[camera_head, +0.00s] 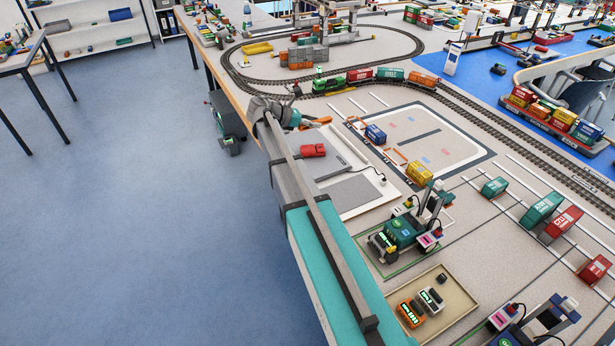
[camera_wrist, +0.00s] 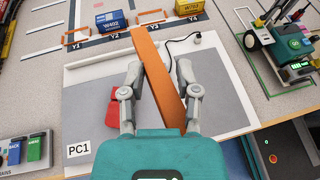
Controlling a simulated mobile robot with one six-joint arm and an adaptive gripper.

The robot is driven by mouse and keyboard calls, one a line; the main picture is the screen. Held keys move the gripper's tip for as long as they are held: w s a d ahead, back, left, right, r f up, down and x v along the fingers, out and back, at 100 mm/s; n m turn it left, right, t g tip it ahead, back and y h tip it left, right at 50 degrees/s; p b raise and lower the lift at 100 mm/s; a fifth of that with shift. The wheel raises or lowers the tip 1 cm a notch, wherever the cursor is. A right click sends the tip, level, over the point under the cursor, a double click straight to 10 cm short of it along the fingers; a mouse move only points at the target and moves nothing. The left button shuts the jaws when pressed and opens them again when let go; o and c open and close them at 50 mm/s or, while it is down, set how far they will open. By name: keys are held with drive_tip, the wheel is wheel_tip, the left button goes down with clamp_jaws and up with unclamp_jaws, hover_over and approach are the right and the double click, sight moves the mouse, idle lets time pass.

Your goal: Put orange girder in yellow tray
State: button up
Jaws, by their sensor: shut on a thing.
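The orange girder (camera_wrist: 153,62) is a long flat bar, held between the two fingers of my gripper (camera_wrist: 160,78) in the wrist view. Its near end reaches toward my teal wrist housing. In the head view my gripper (camera_head: 292,118) is by the left edge of the table, and part of the girder (camera_head: 319,122) sticks out to its right. The girder appears above the white-framed grey board; its exact height is unclear. The yellow tray (camera_head: 257,48) stands farther back on the table, beside the curved track, apart from my gripper. It is outside the wrist view.
A red block (camera_head: 313,150) lies on the white-framed board (camera_head: 352,212); it also shows in the wrist view (camera_wrist: 113,108). A blue container (camera_head: 375,135) and a yellow container (camera_head: 418,173) stand beside the board. A green train (camera_head: 328,84) stands on the track near the tray.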

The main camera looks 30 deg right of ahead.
drive_tip(key=w+a+f+n+t+b, duration=0.1)
drive_tip(key=w+a+f+b, duration=0.2)
drive_tip(key=w, duration=0.4)
drive_tip(key=w+a+f+n+t+h+b, duration=0.1)
drive_tip(key=w+a+f+t+b, duration=0.1)
drive_tip(key=w, duration=0.5)
drive_tip(key=a+f+b, duration=0.1)
drive_tip(key=f+b, duration=0.1)
drive_tip(key=b, duration=0.1)
drive_tip(key=shift+w+a+n+h, duration=0.25)
drive_tip(key=shift+w+n+h, duration=0.05)
drive_tip(key=shift+w+n, duration=0.1)
drive_tip(key=s+d+f+b, duration=0.1)
drive_tip(key=s+f+b, duration=0.1)
drive_tip(key=s, duration=0.1)
drive_tip(key=s+d+f+b, duration=0.1)
drive_tip(key=s+f+b, duration=0.2)
drive_tip(key=s, duration=0.1)
drive_tip(key=s+d+f+b, duration=0.2)
drive_tip(key=s+f+b, duration=0.1)
drive_tip(key=s, duration=0.1)
drive_tip(key=shift+s+d, duration=0.1)
drive_tip(key=shift+s, duration=0.1)
drive_tip(key=shift+s+d+f+b, duration=0.25)
drive_tip(key=shift+s+f+b, duration=0.25)
drive_tip(key=shift+b, duration=0.1)
